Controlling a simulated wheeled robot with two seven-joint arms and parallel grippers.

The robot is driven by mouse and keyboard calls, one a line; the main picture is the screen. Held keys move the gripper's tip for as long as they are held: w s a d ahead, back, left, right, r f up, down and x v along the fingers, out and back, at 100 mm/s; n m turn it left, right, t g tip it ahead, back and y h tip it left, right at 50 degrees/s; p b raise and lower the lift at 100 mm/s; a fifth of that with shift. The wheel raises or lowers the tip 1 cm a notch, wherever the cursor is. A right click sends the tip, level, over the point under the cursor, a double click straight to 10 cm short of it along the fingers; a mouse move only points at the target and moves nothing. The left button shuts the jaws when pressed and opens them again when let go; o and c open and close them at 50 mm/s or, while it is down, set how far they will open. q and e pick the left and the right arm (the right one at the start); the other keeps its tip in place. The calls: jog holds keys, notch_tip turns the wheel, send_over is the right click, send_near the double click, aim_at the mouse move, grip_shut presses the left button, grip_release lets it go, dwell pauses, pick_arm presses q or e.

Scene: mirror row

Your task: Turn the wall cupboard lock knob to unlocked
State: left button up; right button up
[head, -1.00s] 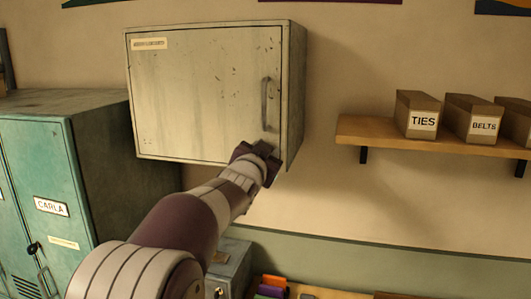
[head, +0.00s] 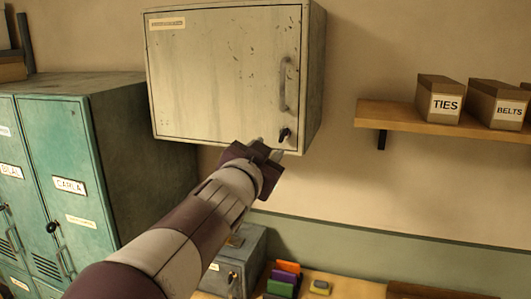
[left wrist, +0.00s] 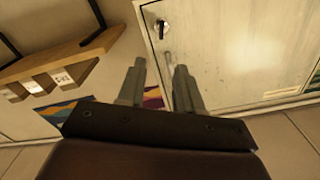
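The wall cupboard (head: 225,75) is a worn pale metal box with its door closed and a vertical handle (head: 283,85) at the right of the door. Its small dark lock knob (head: 284,134) sits below the handle. The knob (left wrist: 162,28) also shows at the top of the left wrist view. My left gripper (head: 272,150) is just below and left of the knob in the head view, apart from it. In the left wrist view its two fingers (left wrist: 158,80) are spread with nothing between them. My right gripper is in neither view.
Teal lockers (head: 70,170) stand at the left. A wooden shelf (head: 400,120) with labelled boxes is on the wall at the right. A small grey metal box (head: 235,262) and coloured items (head: 283,278) lie below my arm.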

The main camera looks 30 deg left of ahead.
pick_arm(q)
jog(key=t+h+b, duration=0.2)
jog(key=t, duration=0.3)
send_near(280, 139)
jog(key=r, duration=0.1)
jog(key=shift+g+y, duration=0.3)
jog(key=shift+y, duration=0.1)
jog(key=p+x, duration=0.5)
jog(key=x, duration=0.4)
jog(key=shift+w+d+f, duration=0.15)
jog(key=shift+w, duration=0.2)
jog(key=shift+d, duration=0.15)
grip_shut()
